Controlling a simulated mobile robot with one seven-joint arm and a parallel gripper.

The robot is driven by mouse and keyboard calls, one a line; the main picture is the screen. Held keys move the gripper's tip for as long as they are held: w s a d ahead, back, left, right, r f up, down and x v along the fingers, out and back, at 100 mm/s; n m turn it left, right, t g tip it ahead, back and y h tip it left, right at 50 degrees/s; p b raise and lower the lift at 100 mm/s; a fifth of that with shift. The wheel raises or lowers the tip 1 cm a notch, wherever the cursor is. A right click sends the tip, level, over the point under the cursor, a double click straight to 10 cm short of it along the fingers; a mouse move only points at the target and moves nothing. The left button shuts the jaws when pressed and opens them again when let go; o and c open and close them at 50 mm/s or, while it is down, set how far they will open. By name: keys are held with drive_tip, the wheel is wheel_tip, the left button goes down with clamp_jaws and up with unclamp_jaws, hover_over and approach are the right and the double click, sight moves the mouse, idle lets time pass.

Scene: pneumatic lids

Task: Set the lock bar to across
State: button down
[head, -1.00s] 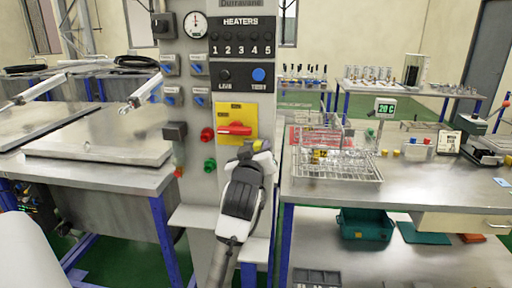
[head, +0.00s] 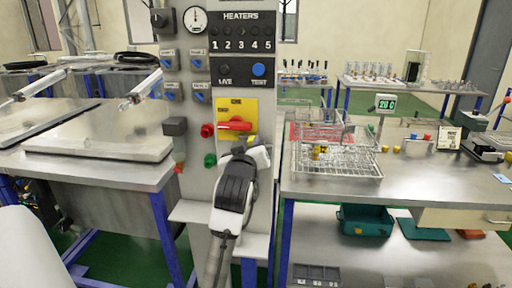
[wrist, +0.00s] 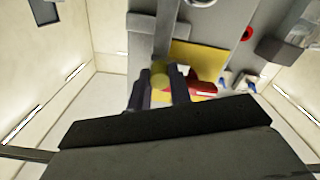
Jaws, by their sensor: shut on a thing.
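A yellow plate (head: 223,108) on the grey control panel carries a red rotary handle (head: 237,125), which lies roughly level. A small yellow piece, which looks to be the lock bar (wrist: 158,72), is between my fingers in the wrist view. My gripper (wrist: 162,84) is shut on it, just in front of the plate's lower edge. In the head view my gripper (head: 254,146) is below and right of the red handle and hides part of the plate's lower right. The bar's exact angle is hard to tell. The red handle (wrist: 203,87) is right of my fingers in the wrist view.
The panel also has a red button (head: 207,130), a green button (head: 210,160) and a dark grey block (head: 175,126) left of the plate. A bench with a wire rack (head: 345,160) stands to the right. A metal table (head: 100,175) stands to the left.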

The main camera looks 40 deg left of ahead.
drive_tip(key=shift+s+a, duration=0.35)
drive_tip(key=shift+a, duration=0.2)
drive_tip(key=c, duration=1.3)
unclamp_jaws()
drive_tip(key=shift+s+a, duration=0.1)
drive_tip(key=shift+a, duration=0.05)
drive_tip(key=b+v, duration=0.4)
drive_tip(key=v, duration=0.9)
drive_tip(key=shift+s+d, duration=0.25)
drive_tip(key=shift+d, duration=0.1)
